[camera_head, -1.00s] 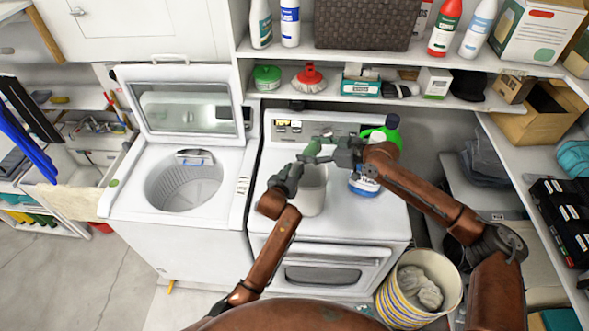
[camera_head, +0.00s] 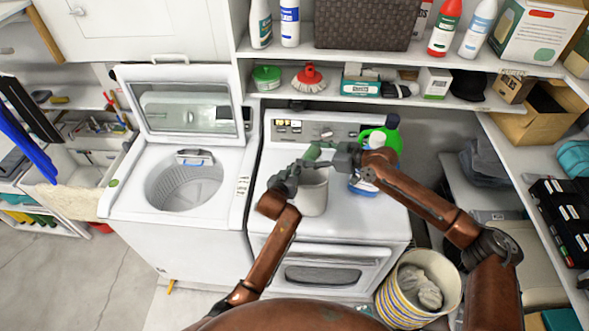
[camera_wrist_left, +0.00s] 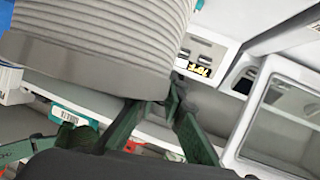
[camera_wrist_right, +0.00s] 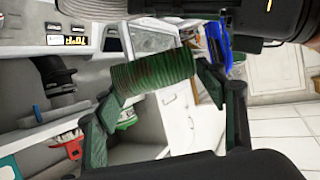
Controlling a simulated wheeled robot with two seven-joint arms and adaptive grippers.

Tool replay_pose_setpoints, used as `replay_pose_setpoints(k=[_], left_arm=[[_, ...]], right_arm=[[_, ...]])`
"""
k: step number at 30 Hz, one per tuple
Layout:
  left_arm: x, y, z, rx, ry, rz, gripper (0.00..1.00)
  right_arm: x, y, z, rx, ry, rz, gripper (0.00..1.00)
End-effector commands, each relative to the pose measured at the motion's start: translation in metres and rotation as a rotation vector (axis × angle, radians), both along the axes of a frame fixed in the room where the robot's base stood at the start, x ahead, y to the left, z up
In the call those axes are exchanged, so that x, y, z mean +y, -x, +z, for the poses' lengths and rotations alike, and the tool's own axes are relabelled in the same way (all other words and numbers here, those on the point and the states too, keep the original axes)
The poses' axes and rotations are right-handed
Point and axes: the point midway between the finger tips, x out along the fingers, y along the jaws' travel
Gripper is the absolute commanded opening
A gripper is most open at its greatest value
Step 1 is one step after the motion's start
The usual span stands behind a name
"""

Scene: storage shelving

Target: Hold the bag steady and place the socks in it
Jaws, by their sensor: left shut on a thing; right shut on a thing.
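The bag, a grey-white ribbed container (camera_head: 314,196), stands upright on the top of the right-hand white machine. My left gripper (camera_head: 291,172) is shut on its upper left rim; the ribbed side also fills the upper left of the left wrist view (camera_wrist_left: 110,45), partly hiding the fingers. My right gripper (camera_head: 329,153) is shut on the green socks (camera_wrist_right: 155,70), which look ribbed and lie between its fingers in the right wrist view. In the head view the socks are small, held just above the bag's opening and partly hidden by the gripper. The bag's inside is hidden.
A green bottle (camera_head: 392,137) and a blue-and-white bottle (camera_head: 362,187) stand right of the bag, beside my right forearm. The open-lidded washer (camera_head: 228,200) is at left. A striped basket (camera_head: 395,300) with grey cloth stands on the floor. The machine's front top is clear.

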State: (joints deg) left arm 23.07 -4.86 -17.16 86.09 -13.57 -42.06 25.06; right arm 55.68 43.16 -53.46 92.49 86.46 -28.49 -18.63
Motion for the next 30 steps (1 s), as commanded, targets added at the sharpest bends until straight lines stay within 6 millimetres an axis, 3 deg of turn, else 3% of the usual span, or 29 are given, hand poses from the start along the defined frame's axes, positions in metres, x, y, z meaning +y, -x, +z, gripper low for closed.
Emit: replay_pose_setpoints(k=[27, 28, 30], left_arm=[[0.0, 0.0, 0.0, -0.001, 0.0, 0.0, 0.0], [0.0, 0.0, 0.0, -0.001, 0.0, 0.0, 0.0], [0.0, 0.0, 0.0, -0.001, 0.0, 0.0, 0.0]], right_arm=[[0.001, 0.0, -0.062, 0.002, -0.002, 0.0, 0.4], [0.001, 0.0, -0.06, 0.0, -0.001, 0.0, 0.67], [0.001, 0.0, -0.06, 0.0, -0.001, 0.001, 0.71]])
